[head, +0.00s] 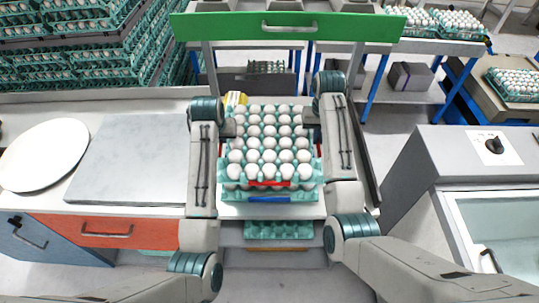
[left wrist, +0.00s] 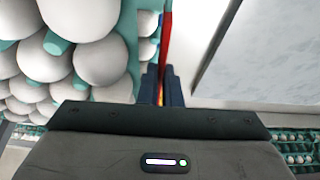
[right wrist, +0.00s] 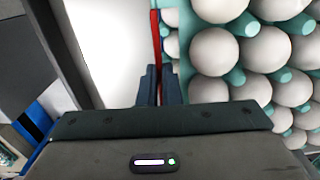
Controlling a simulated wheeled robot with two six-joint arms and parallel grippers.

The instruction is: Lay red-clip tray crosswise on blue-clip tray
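The teal red-clip tray (head: 300,184), full of white eggs, is on top at the centre of the head view, its red front clip (head: 268,183) facing me. The blue-clip tray (head: 310,195) is directly below, pointing the same way; its blue clip (head: 268,199) shows, and its eggs are mostly hidden. I cannot tell whether the trays touch. My left gripper (head: 229,124) is at the upper tray's left side, its fingers (left wrist: 160,88) closed around a red side strip. My right gripper (head: 311,122) is at the right side, its fingers (right wrist: 160,88) around the other red strip.
An empty teal tray (head: 280,230) is lower down in front. A grey slab (head: 130,158) and a white round plate (head: 43,155) lie on the left counter. A grey machine (head: 470,160) stands at right.

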